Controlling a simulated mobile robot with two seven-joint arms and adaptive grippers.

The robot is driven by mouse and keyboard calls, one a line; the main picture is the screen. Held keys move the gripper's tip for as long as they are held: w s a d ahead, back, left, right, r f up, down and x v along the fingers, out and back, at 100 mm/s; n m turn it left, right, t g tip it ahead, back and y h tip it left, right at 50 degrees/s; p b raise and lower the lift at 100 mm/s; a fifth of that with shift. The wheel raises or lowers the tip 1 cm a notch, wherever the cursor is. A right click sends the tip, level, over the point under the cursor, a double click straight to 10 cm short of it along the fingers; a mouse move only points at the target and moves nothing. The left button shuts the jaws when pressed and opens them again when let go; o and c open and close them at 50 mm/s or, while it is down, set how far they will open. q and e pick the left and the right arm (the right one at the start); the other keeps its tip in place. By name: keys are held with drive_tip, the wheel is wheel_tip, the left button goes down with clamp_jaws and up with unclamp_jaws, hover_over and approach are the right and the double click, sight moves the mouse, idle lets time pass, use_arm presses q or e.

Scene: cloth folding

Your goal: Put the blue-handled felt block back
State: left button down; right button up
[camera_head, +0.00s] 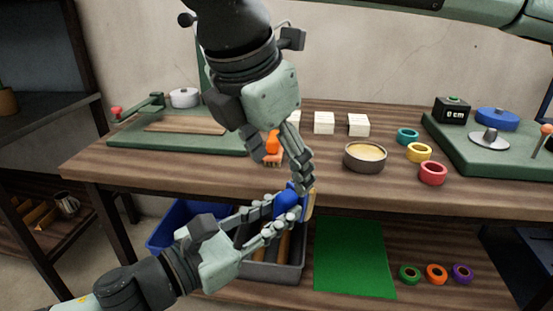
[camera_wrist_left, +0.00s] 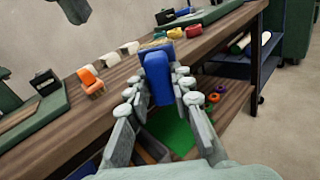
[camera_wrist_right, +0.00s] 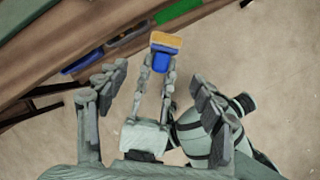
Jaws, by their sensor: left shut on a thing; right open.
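The blue-handled felt block (camera_head: 288,201) is in my left gripper (camera_head: 284,214), in front of the bench's front edge. In the left wrist view the blue handle (camera_wrist_left: 157,78) stands between the left fingers (camera_wrist_left: 160,92). In the right wrist view the block's tan felt face (camera_wrist_right: 166,40) points away from the left gripper. My right gripper (camera_head: 290,172) reaches down from above and overlaps the block in the head view. In its own wrist view the right fingers (camera_wrist_right: 158,90) are spread, with the left gripper and block beyond and between them.
An orange-handled block (camera_head: 272,146) stands on the bench (camera_head: 330,180). White blocks (camera_head: 324,123), a round tin (camera_head: 365,157) and coloured tape rings (camera_head: 419,152) are also there. Below are a grey bin (camera_head: 272,271), a blue bin (camera_head: 165,238) and a green sheet (camera_head: 350,258).

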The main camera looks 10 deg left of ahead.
sight(292, 204)
drive_tip(key=x, duration=1.1)
drive_tip(key=shift+w+f, duration=0.15)
drive_tip(key=shift+f, duration=0.2)
drive_tip(key=shift+c, duration=0.6)
drive_tip(key=c, duration=1)
drive_tip(key=o, duration=1.1)
drive_tip(key=shift+r, duration=0.1)
